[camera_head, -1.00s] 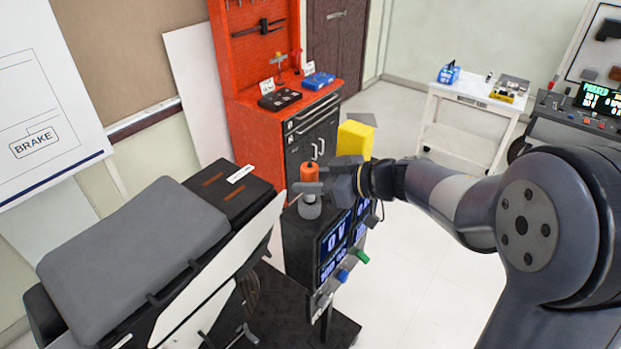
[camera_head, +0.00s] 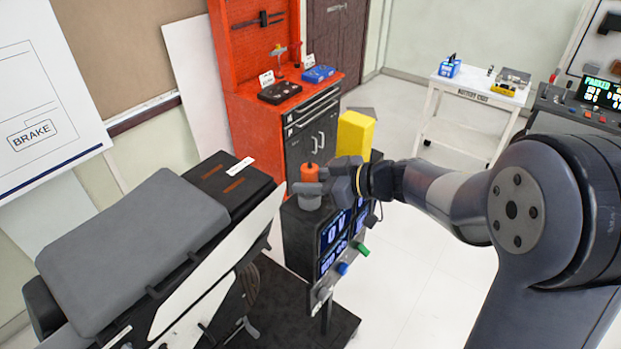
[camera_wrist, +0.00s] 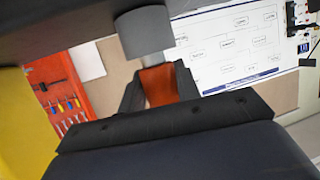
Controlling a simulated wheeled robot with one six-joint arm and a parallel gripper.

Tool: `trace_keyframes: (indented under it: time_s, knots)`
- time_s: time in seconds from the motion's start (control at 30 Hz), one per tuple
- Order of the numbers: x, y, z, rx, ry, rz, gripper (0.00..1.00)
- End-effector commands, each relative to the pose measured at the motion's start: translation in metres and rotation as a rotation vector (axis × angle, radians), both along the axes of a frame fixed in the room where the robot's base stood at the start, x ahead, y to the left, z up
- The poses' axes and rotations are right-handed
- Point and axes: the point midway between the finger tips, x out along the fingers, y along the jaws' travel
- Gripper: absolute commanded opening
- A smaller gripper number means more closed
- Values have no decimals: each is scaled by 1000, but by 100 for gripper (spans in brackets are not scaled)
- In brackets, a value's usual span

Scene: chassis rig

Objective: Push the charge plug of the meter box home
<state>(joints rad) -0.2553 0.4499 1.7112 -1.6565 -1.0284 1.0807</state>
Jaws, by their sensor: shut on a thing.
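The meter box (camera_head: 304,236) is a dark cabinet with lit blue displays on its front, one reading 0 V. My gripper (camera_head: 312,187) reaches in from the right above its top and is shut on the charge plug (camera_head: 309,172). The plug's orange top shows above the fingers. A grey round part (camera_head: 310,203) shows below them at the box top; I cannot tell how deep the plug sits. In the wrist view the orange plug (camera_wrist: 158,86) is between the fingers, with a grey cylinder (camera_wrist: 145,30) beyond it.
A yellow block (camera_head: 355,134) stands behind my gripper on the box. A grey padded seat or bench (camera_head: 135,250) is at the left. A red tool cabinet (camera_head: 258,130) stands behind. A white cart (camera_head: 470,110) is at the back right, with free floor before it.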

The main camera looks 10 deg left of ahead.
Motion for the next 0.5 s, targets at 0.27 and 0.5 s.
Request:
trace_keyframes:
  time_s: [0.27, 0.5]
  knots:
    - [0, 0, -8, 0, 1, 0, 4]
    - [0, 0, -7, 0, 0, 0, 48]
